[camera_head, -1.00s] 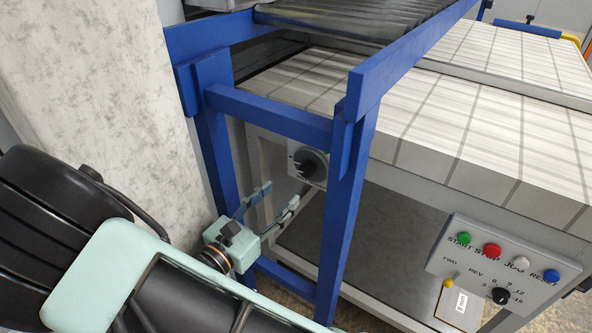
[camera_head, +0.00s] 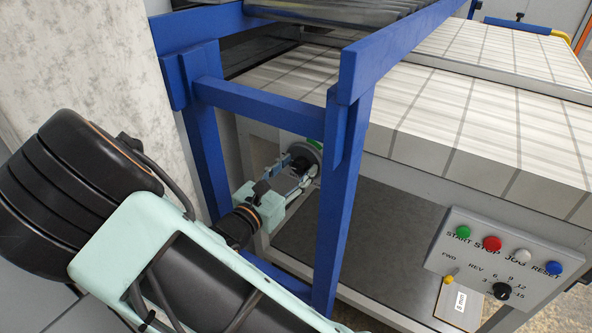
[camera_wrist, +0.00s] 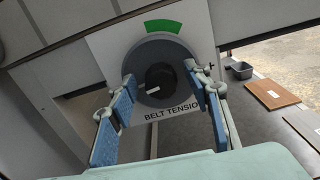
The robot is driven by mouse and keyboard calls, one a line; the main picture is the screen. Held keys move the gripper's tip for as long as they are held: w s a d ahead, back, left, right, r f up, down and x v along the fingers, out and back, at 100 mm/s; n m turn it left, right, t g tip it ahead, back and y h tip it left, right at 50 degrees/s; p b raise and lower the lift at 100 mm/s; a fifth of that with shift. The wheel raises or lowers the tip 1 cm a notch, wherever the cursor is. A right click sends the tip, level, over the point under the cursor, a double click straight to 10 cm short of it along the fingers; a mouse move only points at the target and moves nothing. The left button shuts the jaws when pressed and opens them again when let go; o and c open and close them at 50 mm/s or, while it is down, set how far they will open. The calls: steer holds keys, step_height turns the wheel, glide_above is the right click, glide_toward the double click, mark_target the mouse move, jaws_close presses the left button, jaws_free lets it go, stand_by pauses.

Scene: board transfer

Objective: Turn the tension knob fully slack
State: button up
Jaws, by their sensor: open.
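The tension knob (camera_wrist: 160,75) is a dark round knob on a grey disc, with a small light pointer mark at its lower left. It sits on a light plate lettered "BELT TENSIO…", with a green arc (camera_wrist: 163,26) above it. In the head view the knob (camera_head: 305,156) shows behind the blue frame, partly hidden by my fingers. My gripper (camera_wrist: 165,108) is open, with one blue-padded finger on each side of the knob's lower part. In the head view my gripper (camera_head: 296,170) reaches up to the knob. I cannot tell whether the fingers touch it.
Blue frame posts (camera_head: 342,200) and a crossbar (camera_head: 262,108) stand close around my arm. A concrete pillar (camera_head: 70,70) is at the left. A control panel (camera_head: 500,258) with coloured buttons is at the right.

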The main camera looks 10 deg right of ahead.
steer(key=shift+c, duration=0.4)
steer(key=c, duration=1)
steer(key=shift+r, duration=0.1)
steer(key=shift+c, duration=0.2)
steer(key=shift+p, duration=0.55)
steer(key=shift+n+p, duration=0.4)
steer(key=shift+p, duration=0.15)
steer(key=o, duration=1.1)
